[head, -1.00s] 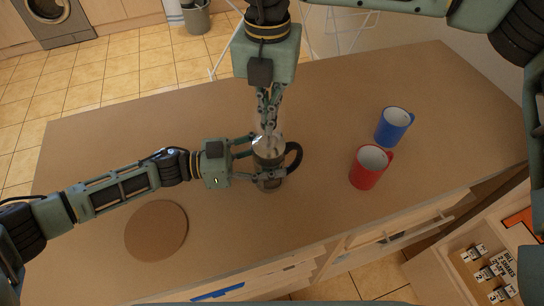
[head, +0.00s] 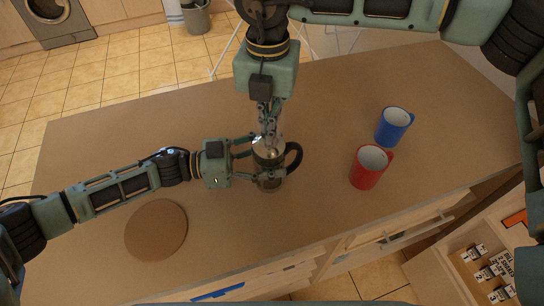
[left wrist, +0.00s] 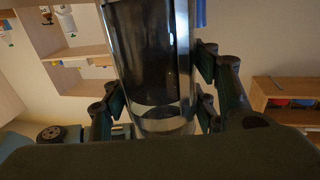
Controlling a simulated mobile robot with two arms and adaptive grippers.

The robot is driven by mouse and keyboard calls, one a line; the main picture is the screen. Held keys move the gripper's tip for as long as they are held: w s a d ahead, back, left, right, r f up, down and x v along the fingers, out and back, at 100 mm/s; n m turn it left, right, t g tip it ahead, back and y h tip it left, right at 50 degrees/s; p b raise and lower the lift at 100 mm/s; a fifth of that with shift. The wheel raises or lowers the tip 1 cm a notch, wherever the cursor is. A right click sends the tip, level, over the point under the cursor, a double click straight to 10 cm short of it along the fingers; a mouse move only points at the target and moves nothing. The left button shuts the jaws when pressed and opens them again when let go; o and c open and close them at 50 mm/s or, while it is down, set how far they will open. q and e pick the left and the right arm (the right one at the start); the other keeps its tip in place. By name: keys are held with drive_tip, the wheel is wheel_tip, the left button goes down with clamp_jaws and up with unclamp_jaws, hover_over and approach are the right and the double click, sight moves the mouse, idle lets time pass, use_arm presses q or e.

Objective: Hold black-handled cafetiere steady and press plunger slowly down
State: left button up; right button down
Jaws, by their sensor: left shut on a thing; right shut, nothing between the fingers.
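The cafetiere (head: 270,183) stands upright on the counter, with its black handle (head: 294,159) pointing right. Its clear glass with dark coffee inside fills the middle of the left wrist view (left wrist: 150,60). My left gripper (head: 262,158) is shut on the cafetiere's body, with a finger on each side; both fingers also show in the left wrist view. My right gripper (head: 269,136) points down from above, shut and empty, with its fingertips at the top of the cafetiere. The plunger knob is hidden by the right fingers, so I cannot tell whether they touch it.
A red mug (head: 369,168) and a blue mug (head: 393,126) stand to the right of the cafetiere. A round brown mat (head: 156,230) lies at the left front, below my left arm. The brown counter (head: 320,215) is otherwise clear. An open drawer (head: 465,262) is at the lower right.

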drive_tip(key=shift+f, duration=0.25)
drive_tip(key=shift+r, duration=3.6)
use_arm(q)
drive_tip(key=o, duration=1.9)
